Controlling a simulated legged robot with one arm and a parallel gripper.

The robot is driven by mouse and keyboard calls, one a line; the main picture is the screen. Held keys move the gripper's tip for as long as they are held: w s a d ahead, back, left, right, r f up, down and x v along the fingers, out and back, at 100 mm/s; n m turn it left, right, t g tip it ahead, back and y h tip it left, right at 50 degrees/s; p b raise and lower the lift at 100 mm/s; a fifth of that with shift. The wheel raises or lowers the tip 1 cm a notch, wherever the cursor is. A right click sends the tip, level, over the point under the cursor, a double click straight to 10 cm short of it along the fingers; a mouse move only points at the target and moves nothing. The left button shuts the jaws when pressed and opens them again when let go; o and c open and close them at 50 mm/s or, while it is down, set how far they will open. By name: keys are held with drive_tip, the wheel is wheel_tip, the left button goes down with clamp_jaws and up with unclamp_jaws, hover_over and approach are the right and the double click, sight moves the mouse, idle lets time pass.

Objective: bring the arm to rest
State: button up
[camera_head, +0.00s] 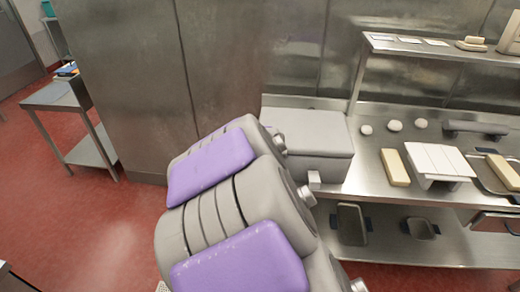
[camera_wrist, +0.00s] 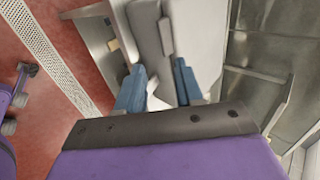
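My arm, grey with purple pads, rises in the lower middle of the head view. My gripper is out of sight in that view. In the wrist view my gripper (camera_wrist: 160,84) shows two blue fingers spread apart. I see nothing held between them; pale and grey surfaces show beyond the gap. No mixing kettle can be made out in either view.
A steel counter (camera_head: 372,185) on the right holds a grey lidded box (camera_head: 318,140), a yellowish block (camera_head: 395,168) and a white slatted stand (camera_head: 438,163). A shelf (camera_head: 440,48) runs above. A small side table (camera_head: 55,95) stands left. Red floor (camera_head: 90,225) is open at lower left.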

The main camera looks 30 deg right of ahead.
drive_tip(key=shift+d, duration=0.15)
drive_tip(key=s+a+f+n+g+y, duration=0.1)
drive_tip(key=s+a+n+g, duration=0.2)
drive_tip(key=s+a+n, duration=0.2)
drive_tip(key=s+a+f+n+g+y, duration=0.1)
drive_tip(key=s+a+n, duration=0.4)
drive_tip(key=s+n, duration=0.6)
drive_tip(key=s+a+f+n+g+y, duration=0.1)
drive_tip(key=s+a+n+g+y, duration=0.2)
drive_tip(key=s+n, duration=0.6)
drive_tip(key=s+a+g, duration=0.2)
drive_tip(key=s, duration=0.5)
drive_tip(key=shift+s+a, duration=0.15)
drive_tip(key=shift+a, duration=0.1)
drive_tip(key=shift+f, duration=0.1)
